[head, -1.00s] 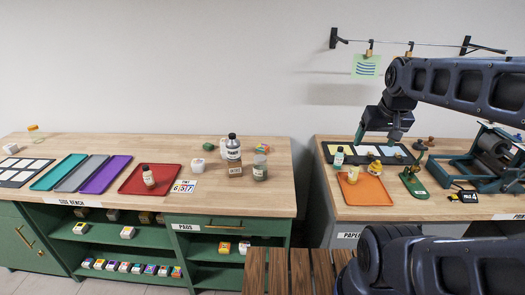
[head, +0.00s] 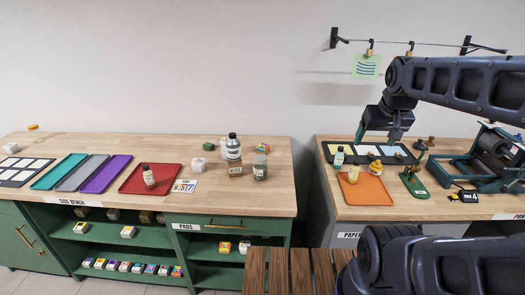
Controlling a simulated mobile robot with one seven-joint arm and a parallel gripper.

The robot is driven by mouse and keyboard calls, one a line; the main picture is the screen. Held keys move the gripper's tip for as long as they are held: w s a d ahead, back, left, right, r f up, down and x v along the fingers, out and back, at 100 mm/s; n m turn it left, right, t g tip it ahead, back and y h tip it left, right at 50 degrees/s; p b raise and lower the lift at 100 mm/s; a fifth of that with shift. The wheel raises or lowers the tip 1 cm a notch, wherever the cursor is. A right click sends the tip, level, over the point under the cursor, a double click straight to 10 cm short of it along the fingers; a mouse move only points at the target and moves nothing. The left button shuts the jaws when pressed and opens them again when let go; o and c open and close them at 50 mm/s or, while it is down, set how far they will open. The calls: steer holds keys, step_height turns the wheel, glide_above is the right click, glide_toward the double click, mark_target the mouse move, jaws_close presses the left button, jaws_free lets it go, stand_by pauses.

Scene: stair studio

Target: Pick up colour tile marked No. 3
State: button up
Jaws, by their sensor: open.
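A black tray (head: 326,155) on the right bench holds several pale squares, perhaps tiles; one pale blue square (head: 394,151) lies below my gripper in the picture. No number can be read on them. On the left bench, a small white card (head: 185,186) with coloured digits lies beside the red tray; the digits are blurred. I cannot tell which thing is the colour tile marked No. 3. My gripper (head: 378,138) points down over the back of the right bench, open and apparently empty. Its fingers overlap the tray in the picture.
Teal, grey and purple trays (head: 107,175) and a red tray (head: 133,180) lie on the left bench. Bottles (head: 233,149) stand there. An orange sheet (head: 374,189), a green stamp-like tool (head: 413,183) and a roller press (head: 490,150) crowd the right bench. A gap separates the benches.

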steer(key=w+a+r+n, duration=0.2)
steer(key=w+r, duration=0.1)
steer(key=w, duration=0.5)
steer(key=n+g, duration=0.5)
steer(key=n, duration=0.6)
glide_above(263, 146)
step_height(263, 146, down, 28)
steer(key=f, duration=1)
steer(key=shift+s+f, duration=0.15)
steer(key=shift+s, duration=0.05)
steer(key=c, duration=1.1)
